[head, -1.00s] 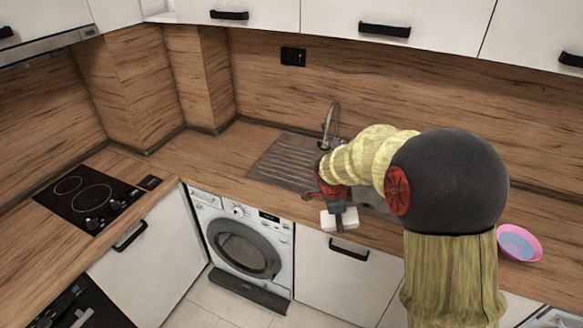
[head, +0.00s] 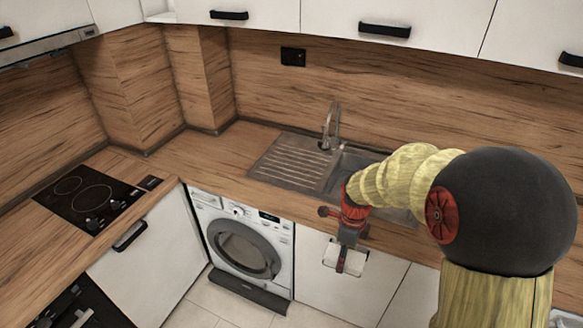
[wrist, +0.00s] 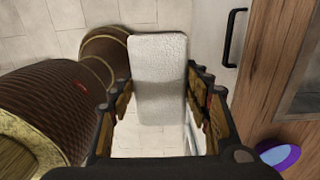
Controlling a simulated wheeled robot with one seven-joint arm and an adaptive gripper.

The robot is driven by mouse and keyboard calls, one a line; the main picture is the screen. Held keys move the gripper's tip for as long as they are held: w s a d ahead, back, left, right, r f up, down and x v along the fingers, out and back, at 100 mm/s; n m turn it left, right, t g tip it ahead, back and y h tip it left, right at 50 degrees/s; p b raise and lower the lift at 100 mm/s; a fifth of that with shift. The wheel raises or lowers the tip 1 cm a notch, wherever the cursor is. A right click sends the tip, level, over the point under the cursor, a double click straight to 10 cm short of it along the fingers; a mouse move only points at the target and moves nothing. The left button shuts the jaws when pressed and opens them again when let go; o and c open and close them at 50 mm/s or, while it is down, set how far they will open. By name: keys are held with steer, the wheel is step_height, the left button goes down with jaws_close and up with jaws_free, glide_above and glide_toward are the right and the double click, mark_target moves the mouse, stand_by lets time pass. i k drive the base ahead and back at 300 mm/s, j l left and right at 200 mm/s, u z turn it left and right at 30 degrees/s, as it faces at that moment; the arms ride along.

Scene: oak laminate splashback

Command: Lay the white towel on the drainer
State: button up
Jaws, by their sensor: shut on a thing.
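The white towel (wrist: 158,75) is a folded, oblong block held between the fingers of my gripper (wrist: 158,98) in the wrist view. In the head view, my gripper (head: 345,262) points down in front of the white cabinet under the sink, shut on the towel (head: 330,255), which shows on both sides of the fingers. The towel appears out from the worktop, with floor tiles behind it in the wrist view. The grey ribbed drainer (head: 288,160) lies behind and left of my gripper, bare, left of the sink basin.
The tap (head: 331,125) rises behind the sink (head: 350,165), which my arm partly hides. A hob (head: 90,200) is at left and a washing machine (head: 243,240) stands below the drainer. A purple-rimmed bowl (wrist: 279,155) shows at right in the wrist view.

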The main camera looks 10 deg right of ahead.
mark_target(300, 172)
steer(key=i, duration=1.5)
